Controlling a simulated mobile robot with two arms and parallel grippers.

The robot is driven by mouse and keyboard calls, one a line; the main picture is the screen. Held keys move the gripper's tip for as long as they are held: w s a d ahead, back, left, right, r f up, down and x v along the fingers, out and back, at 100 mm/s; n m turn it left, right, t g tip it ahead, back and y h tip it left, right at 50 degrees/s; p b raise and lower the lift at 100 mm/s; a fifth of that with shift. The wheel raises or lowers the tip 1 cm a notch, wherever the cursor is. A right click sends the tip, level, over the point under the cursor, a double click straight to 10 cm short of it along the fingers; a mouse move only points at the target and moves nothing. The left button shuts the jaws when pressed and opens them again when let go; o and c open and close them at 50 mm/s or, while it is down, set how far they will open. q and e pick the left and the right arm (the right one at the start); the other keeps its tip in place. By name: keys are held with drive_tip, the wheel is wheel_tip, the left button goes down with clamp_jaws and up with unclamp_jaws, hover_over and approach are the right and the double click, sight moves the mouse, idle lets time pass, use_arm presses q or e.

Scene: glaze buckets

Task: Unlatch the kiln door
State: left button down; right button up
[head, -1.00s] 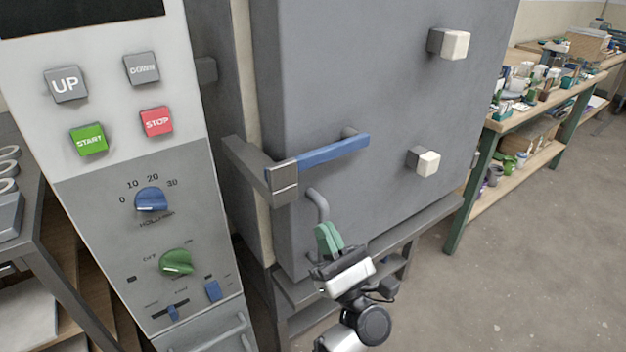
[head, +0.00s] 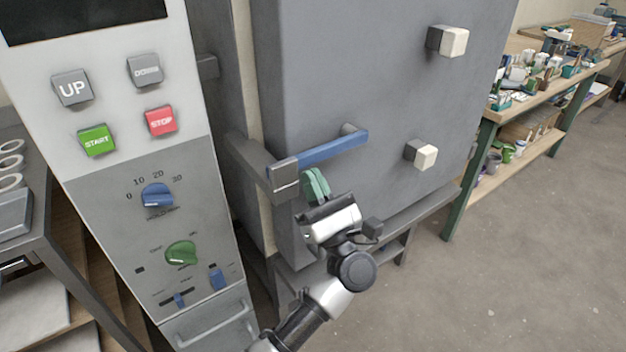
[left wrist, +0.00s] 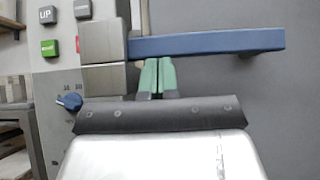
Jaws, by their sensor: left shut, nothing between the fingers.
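The grey kiln door (head: 400,90) is closed against the kiln body. Its latch has a blue handle bar (head: 335,147) that runs roughly level to the right from a grey metal block (head: 285,178); the bar also shows in the left wrist view (left wrist: 210,42). My left gripper (head: 315,183), with green fingertips, is shut and empty just below the bar, near the block end. In the left wrist view the fingertips (left wrist: 157,75) reach up to the bar's lower edge; I cannot tell whether they touch it. My right gripper is not in view.
A control panel (head: 110,170) with buttons and knobs stands left of the door. Two white-tipped posts, an upper one (head: 453,41) and a lower one (head: 425,157), stick out from the door. A workbench (head: 555,90) with pots stands at the right; the floor before it is clear.

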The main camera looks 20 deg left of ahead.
use_arm(q)
drive_tip(key=r+m+t+h+p, duration=0.1)
drive_tip(key=m, duration=0.1)
drive_tip(key=r+m+t+h+p, duration=0.1)
drive_tip(key=shift+s+a+r+m+t+h+p, duration=0.2)
drive_tip(key=shift+m+t+h+p, duration=0.1)
drive_tip(key=shift+m+p, duration=0.1)
drive_tip(key=shift+r+b, duration=0.25)
drive_tip(key=shift+b, duration=0.15)
drive_tip(key=shift+s+r, duration=0.1)
drive_tip(key=shift+r, duration=0.1)
drive_tip(key=shift+f, duration=0.1)
drive_tip(key=shift+s+d+f, duration=0.1)
drive_tip(key=shift+d+f, duration=0.1)
drive_tip(key=shift+f, duration=0.05)
drive_tip(key=b, duration=0.3)
approach(306, 158)
drive_tip(key=shift+v, duration=1.35)
